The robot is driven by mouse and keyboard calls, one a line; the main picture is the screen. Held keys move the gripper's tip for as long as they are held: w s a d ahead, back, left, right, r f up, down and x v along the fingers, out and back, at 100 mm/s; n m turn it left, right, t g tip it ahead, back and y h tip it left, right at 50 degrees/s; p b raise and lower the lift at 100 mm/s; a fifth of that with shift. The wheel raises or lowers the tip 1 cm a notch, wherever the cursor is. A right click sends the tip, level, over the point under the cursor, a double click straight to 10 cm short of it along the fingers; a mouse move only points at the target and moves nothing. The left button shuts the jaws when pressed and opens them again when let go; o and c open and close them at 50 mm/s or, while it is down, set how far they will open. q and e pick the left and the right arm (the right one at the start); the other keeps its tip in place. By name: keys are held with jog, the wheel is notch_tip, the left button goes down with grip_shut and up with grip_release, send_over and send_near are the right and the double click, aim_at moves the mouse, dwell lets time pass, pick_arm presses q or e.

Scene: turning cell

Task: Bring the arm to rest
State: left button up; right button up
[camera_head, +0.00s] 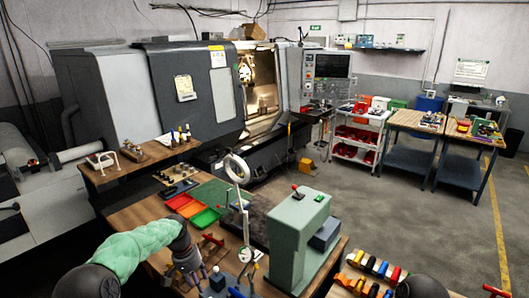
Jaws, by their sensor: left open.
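My left arm (135,246) comes in from the lower left in a light green sleeve with dark joints. My left gripper (193,277) points down over the front left part of the wooden workbench (143,214). It is open, and I see nothing held between its fingers. Small tools and fixtures close by partly crowd the view of its fingertips, so I cannot tell whether it touches any. My right gripper is not in view; only a dark rounded part, likely of my right arm, shows at the bottom right.
A grey-green press (288,240) stands right of my left gripper. A ring lamp (237,168) rises behind it, near red (184,204) and green (205,219) trays. Coloured-handled tools (375,266) lie at the front right. A lathe stands behind; open floor lies right.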

pick_arm(q)
jog(key=s+d+f+n+h, duration=0.1)
jog(key=s+d+f, duration=0.2)
jog(key=s+f, duration=0.6)
jog(key=s+d+f+n, duration=0.1)
jog(key=s+d+f, duration=0.35)
jog(key=f, duration=0.75)
jog(key=s+d+f+n, duration=0.1)
jog(key=s+d+f, duration=0.15)
jog(key=s, duration=0.85)
jog(key=s+d+f+n, duration=0.1)
jog(key=s+f, duration=0.3)
jog(key=s, duration=0.8)
notch_tip(320, 180, down, 17)
jog(key=w+d+b, duration=0.1)
jog(key=w+b, duration=0.1)
jog(key=b, duration=1.7)
jog(key=shift+w+d+m+t+h, duration=0.3)
jog(key=shift+m+h, duration=0.1)
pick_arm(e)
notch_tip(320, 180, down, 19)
